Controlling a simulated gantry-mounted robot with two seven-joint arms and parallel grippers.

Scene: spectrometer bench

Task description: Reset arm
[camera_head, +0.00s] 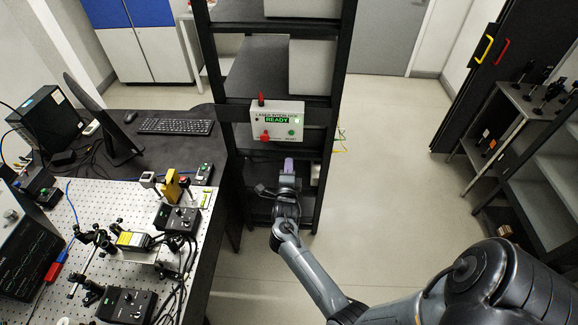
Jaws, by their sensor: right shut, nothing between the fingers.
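My right arm reaches in from the lower right, and its gripper (288,166) is in front of the black shelf rack, below the laser interlock box (277,120). The gripper is shut with nothing between its fingers, and its tips look pale purple. The white box has a lit green READY display, a red knob on top, a red control at lower left and a green button at lower right. A gap shows between the gripper and the box in the picture. My left gripper is not in view.
An optical breadboard (95,205) with mounts, cables and black control boxes fills the lower left. A keyboard (176,127) and monitor (103,120) stand on the dark desk behind. The black rack (337,110) rises at centre. Open floor (385,165) lies to its right, with shelving (530,125) beyond.

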